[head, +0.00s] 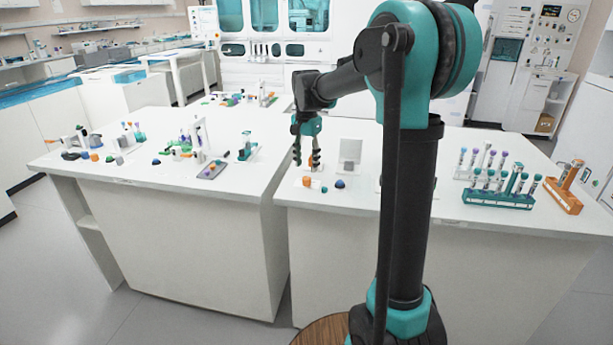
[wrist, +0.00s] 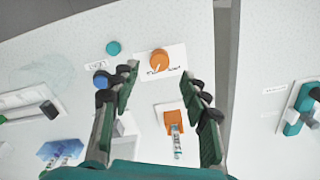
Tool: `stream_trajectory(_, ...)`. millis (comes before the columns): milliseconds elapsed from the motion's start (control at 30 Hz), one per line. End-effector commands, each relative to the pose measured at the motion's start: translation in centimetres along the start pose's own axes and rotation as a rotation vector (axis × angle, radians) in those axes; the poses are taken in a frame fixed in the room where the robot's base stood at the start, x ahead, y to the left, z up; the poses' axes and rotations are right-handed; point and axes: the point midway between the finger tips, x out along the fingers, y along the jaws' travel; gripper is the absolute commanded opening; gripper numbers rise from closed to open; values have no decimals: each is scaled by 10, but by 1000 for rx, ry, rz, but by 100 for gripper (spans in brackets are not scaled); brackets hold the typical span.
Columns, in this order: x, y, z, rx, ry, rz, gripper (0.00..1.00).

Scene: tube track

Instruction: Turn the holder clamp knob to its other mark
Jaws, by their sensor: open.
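An orange knob (wrist: 158,60) sits on a white plate with small dark marks below it in the wrist view; the lettering is too small to read. A thin pale line on the knob points down and slightly left. The knob also shows at the table's front in the head view (head: 306,181). My gripper (wrist: 159,79) is open and empty, its fingers spread to either side below the knob in the wrist view. In the head view my gripper (head: 306,160) points down above the table, over the knob area. An orange holder (wrist: 172,116) with a tube in it shows between the fingers.
A blue knob (wrist: 101,80) and a teal round piece (wrist: 113,47) are left of the orange knob in the wrist view. A white upright panel (head: 350,152) stands right of my gripper. A gap separates the two tables.

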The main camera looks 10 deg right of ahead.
Motion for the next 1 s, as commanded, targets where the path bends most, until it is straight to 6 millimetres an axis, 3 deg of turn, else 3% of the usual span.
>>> stream_trajectory(100,22,0,0,0,0,0,46)
stream_trajectory(300,45,0,0,0,0,0,46)
stream_trajectory(700,53,0,0,0,0,0,46)
stream_trajectory(1000,53,0,0,0,0,0,11)
